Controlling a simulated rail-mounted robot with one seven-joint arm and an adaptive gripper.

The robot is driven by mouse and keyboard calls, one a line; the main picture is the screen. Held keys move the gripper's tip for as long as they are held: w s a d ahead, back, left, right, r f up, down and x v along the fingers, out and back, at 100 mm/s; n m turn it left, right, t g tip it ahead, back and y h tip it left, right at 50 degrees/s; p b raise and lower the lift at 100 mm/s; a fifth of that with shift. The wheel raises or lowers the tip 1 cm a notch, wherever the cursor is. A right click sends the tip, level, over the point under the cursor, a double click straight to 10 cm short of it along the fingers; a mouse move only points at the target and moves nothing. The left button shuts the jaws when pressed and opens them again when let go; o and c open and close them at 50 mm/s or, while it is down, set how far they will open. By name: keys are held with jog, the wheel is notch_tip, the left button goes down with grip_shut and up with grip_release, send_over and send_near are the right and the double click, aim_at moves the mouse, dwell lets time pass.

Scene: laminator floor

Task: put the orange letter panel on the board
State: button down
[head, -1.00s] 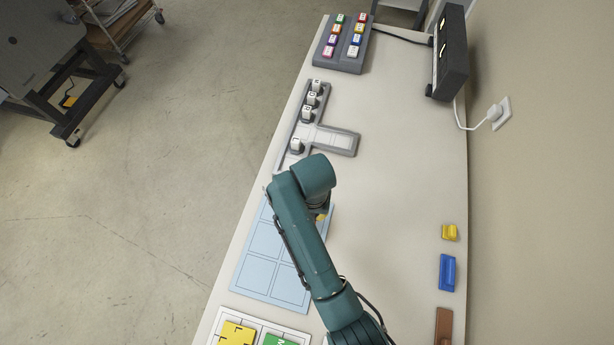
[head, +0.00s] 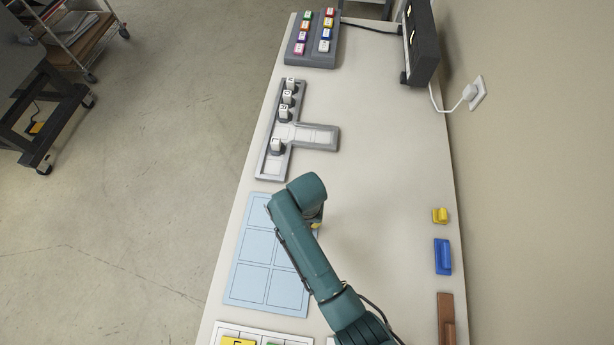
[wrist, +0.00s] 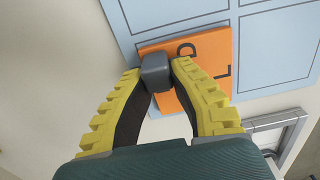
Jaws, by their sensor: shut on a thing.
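My gripper (wrist: 156,70) is shut on the grey knob of the orange letter panel (wrist: 212,56) in the wrist view. The panel has dark letter marks and sits skewed to the board's lines, overlapping the edge of the light blue board (wrist: 165,12). I cannot tell whether it touches the board. In the head view the board (head: 254,243), marked with dark-lined cells, lies on the table. My gripper (head: 316,226) is at its upper right edge, mostly hidden by my arm. The orange panel is hidden there.
A grey T-shaped tray (head: 318,137) with several white-topped blocks lies beyond the board. A white tray (head: 222,328) with a yellow panel (head: 238,341) is at the bottom edge. Yellow (head: 440,215), blue (head: 443,257) and brown (head: 446,318) items line the right side. The table's middle right is clear.

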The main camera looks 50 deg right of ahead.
jog(key=c, duration=1.1)
grip_release()
jog(key=shift+f, duration=0.1)
notch_tip(320, 180, up, 12)
jog(key=p, duration=0.3)
jog(key=shift+r, duration=0.2)
